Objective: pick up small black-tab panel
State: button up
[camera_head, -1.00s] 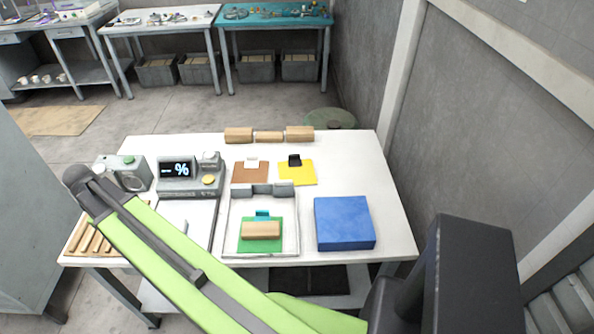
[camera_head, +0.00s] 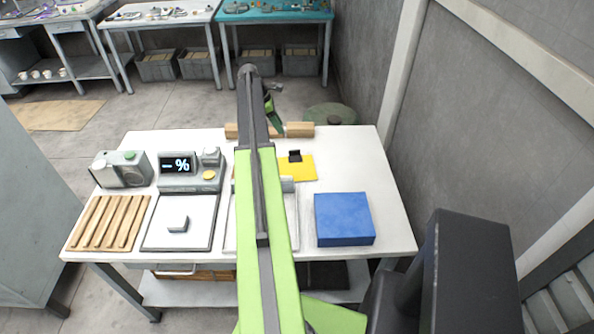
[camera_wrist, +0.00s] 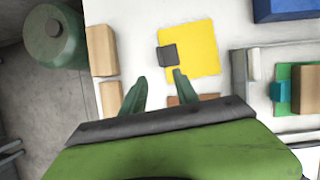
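The small yellow panel (camera_head: 296,170) with a black tab (camera_head: 294,156) lies flat on the white table, just right of my arm in the head view. In the wrist view the yellow panel (camera_wrist: 190,50) shows whole and its black tab (camera_wrist: 167,55) points toward the left. My gripper (camera_wrist: 160,84) is above the table with its two green fingers apart and nothing between them. The fingertips sit just short of the tab in the picture. In the head view my gripper (camera_head: 274,104) is small and partly hidden by my arm.
A blue box (camera_head: 343,218) stands right of the panel. Wooden blocks (camera_head: 299,130) line the far edge. A brown panel (camera_wrist: 182,99) lies beside the yellow one. A green panel (camera_wrist: 292,74) with a wooden block on it is in the wrist view. A display device (camera_head: 180,172) stands left.

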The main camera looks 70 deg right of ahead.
aim_at(297, 165)
jog(key=b+x, duration=1.2)
jog(key=x, duration=0.3)
jog(key=shift+f+b, duration=0.15)
jog(key=shift+b, duration=0.2)
jog(key=shift+d, duration=0.1)
jog(key=shift+c, duration=0.5)
grip_shut()
